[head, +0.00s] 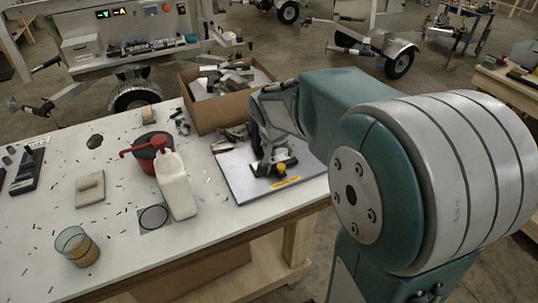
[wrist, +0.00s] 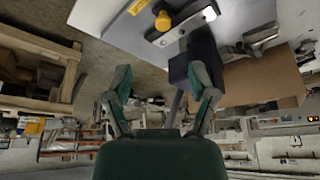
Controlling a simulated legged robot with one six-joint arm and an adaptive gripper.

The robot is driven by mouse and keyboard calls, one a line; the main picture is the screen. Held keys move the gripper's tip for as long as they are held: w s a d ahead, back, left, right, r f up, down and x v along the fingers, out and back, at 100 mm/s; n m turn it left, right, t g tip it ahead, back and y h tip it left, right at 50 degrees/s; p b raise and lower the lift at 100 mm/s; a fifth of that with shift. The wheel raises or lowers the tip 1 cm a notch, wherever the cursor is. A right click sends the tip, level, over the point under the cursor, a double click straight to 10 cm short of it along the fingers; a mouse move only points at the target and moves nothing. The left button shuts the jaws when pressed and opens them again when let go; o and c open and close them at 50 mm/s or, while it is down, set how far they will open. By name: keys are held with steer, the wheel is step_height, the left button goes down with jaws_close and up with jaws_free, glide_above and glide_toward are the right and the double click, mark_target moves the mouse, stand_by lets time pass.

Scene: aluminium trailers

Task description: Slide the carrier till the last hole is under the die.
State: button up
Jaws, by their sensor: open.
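A grey plate (head: 240,181) lies on the bench and bears a small fixture with a yellow knob (head: 281,154). In the wrist view the yellow knob (wrist: 162,21) sits beside a narrow metal strip (wrist: 182,27) with light round spots, which looks like the carrier. A dark block (wrist: 194,58) crosses near the strip and may belong to the die; I cannot tell which hole is under it. My gripper (wrist: 159,68) is open with nothing between its fingers. The dark block shows near the right fingertip; contact cannot be told. In the head view my arm partly hides the fixture.
A cardboard box (head: 199,124) of metal parts stands behind the plate. Small scraps litter the bench top (head: 115,235). Trailers stand beyond.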

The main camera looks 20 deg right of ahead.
mark_target(281, 165)
steer(key=shift+m, duration=0.4)
steer(key=x, duration=0.4)
steer(key=w+x, duration=0.1)
steer(key=x, duration=0.8)
steer(key=shift+w+d, duration=0.25)
steer(key=shift+d, duration=0.05)
jaws_close()
